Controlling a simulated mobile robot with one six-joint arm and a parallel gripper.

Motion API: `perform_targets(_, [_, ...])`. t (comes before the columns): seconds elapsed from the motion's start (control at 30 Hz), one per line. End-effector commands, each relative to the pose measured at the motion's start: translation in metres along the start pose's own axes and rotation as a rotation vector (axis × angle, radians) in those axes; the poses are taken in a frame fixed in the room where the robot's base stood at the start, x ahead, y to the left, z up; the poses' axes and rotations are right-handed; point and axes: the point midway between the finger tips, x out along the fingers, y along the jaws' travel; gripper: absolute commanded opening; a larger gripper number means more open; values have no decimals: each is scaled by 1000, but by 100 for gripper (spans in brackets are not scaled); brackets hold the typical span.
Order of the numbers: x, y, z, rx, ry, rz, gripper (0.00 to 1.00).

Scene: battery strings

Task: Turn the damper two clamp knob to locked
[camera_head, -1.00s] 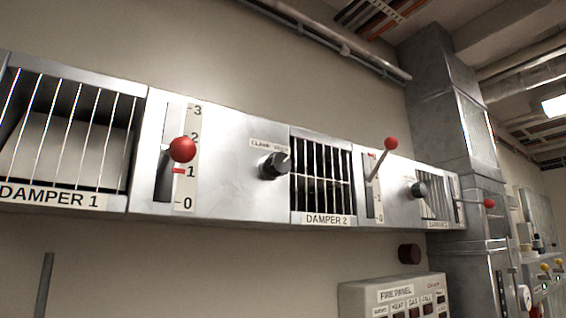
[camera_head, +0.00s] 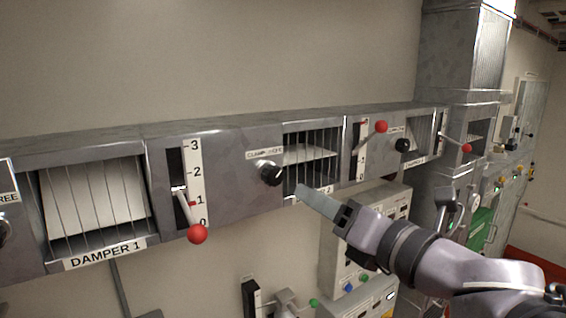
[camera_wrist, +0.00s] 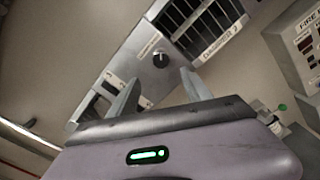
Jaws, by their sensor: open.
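The clamp knob (camera_head: 269,173) is a dark round knob on the grey panel, just left of the Damper 2 grille (camera_head: 312,158), under a small clamp label (camera_head: 264,154) too blurred to read fully. In the wrist view the same knob (camera_wrist: 160,59) lies ahead, with a pale mark on its face. My gripper (camera_head: 302,192) is in front of the lower part of the Damper 2 grille, right of and below the knob. In the wrist view my gripper (camera_wrist: 160,80) is open and empty, its fingers spread below the knob and apart from it.
A red-balled lever (camera_head: 197,233) sticks out left of the knob, and another (camera_head: 380,127) right of the grille. Another dark knob (camera_head: 402,145) is farther right. A fire panel (camera_wrist: 306,42) shows at right in the wrist view. The wall above the dampers is clear.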

Motion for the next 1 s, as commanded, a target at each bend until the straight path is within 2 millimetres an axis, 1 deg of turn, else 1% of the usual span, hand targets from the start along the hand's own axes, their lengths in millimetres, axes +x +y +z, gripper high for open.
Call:
perform_targets(0.03, [14, 1, -2, 3, 7, 5, 57])
perform_targets(0.1, [36, 1, -3, 2, 9, 4, 57])
perform_targets(0.3, [96, 1, -3, -1, 8, 2, 57])
perform_targets(0.4, [119, 1, -2, -2, 7, 1, 57])
perform_targets(0.5, [135, 1, -2, -4, 5, 1, 57])
perform_targets(0.6, [144, 1, -2, -4, 5, 0, 57])
perform_targets(0.7, [149, 0, -2, -6, 4, -1, 57])
perform_targets(0.93, [149, 0, -3, -5, 4, 0, 57])
perform_targets(0.97, [149, 0, -3, -5, 4, 0, 56])
perform_targets(1.0, [149, 0, -2, -5, 4, 0, 48])
